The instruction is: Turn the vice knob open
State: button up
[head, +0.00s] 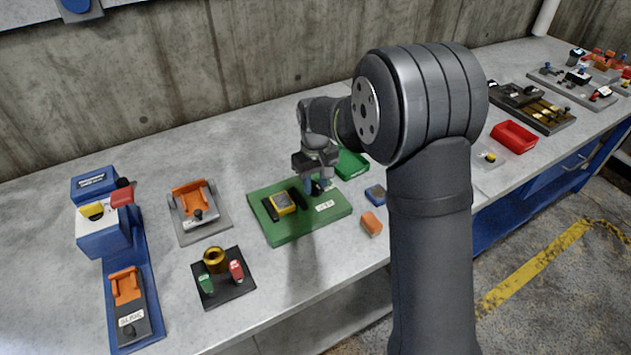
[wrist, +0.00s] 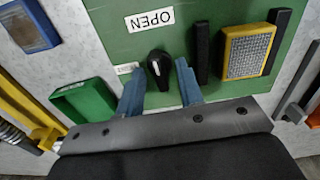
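A green board (head: 290,232) lies on the bench; it also fills the upper middle of the wrist view (wrist: 110,45). The black vice knob (wrist: 158,66) stands on it beside a white OPEN label (wrist: 149,19). A yellow block with a grey face (wrist: 248,52) sits between two black jaw bars (wrist: 202,52). My gripper (wrist: 160,74) is open, its blue fingers on either side of the knob, with gaps visible. I cannot tell how deep the fingers reach. In the head view my gripper (head: 318,184) is over the board's right part and hides the knob.
A green tray (head: 351,164), a blue block (head: 375,194) and an orange block (head: 371,224) lie close right of the board. An orange fixture (head: 193,203) and a dark plate with a brass ring (head: 215,260) stand left. The red tray (head: 513,137) is farther right.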

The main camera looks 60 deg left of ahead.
aim_at(316, 184)
jog(key=shift+c, duration=0.4)
grip_shut()
jog(key=shift+m, duration=0.4)
jog(key=shift+o, duration=0.4)
grip_release()
jog(key=shift+r, duration=0.1)
notch_tip(316, 184, up, 17)
jog(key=shift+r, duration=0.15)
